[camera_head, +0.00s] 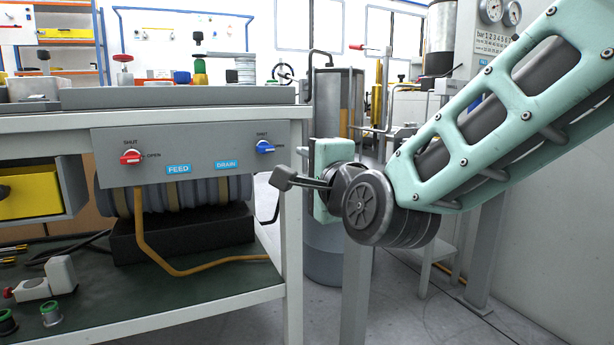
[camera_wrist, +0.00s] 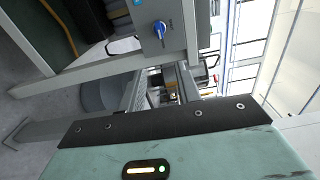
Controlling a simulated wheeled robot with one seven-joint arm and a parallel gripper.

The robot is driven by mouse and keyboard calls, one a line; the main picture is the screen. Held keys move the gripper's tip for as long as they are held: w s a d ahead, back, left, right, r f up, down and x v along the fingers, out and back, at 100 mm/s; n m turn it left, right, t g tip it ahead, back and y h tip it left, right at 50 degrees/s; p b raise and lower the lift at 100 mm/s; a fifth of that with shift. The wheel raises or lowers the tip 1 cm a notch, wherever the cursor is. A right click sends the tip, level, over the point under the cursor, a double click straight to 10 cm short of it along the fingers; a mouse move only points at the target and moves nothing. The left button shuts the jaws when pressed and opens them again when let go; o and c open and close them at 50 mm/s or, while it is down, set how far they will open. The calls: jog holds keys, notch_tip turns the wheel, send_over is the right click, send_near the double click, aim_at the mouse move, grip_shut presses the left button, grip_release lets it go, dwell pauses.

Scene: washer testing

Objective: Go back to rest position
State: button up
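My gripper (camera_head: 284,180) is in the middle of the head view, at the end of my pale green arm. Its dark fingertip part points left, close to the right end of the bench's control panel and just below the blue drain handle (camera_head: 264,147). I see it side-on and cannot tell the gap between the fingers. Nothing clearly shows held in it. The red feed handle (camera_head: 131,157) is on the panel's left. In the wrist view the blue drain handle (camera_wrist: 159,29) shows at the top, apart from my wrist housing; the fingers are not clear there.
The workbench (camera_head: 200,108) with the grey panel (camera_head: 204,181) fills the left; its lower shelf (camera_head: 190,298) holds a dark cylinder, a hose and small parts. A grey drum (camera_head: 336,250) and pipework stand behind my wrist. Grey floor (camera_head: 415,315) shows at the lower right.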

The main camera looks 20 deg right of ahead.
dwell(0.4)
jog(key=s+a+f+n+g+y+p, duration=0.45)
jog(key=s+a+n+g+p, duration=0.6)
jog(key=n, duration=0.35)
jog(key=s+d+n+g+h+p, duration=0.2)
jog(key=s+n+g+h+p, duration=0.35)
jog(key=s+n, duration=0.75)
notch_tip(320, 180, up, 37)
jog(key=s+m+g+y+p, duration=0.1)
jog(key=g+p, duration=0.1)
jog(key=p, duration=3.7)
jog(key=shift+d+y, duration=0.3)
jog(key=shift+d, duration=0.05)
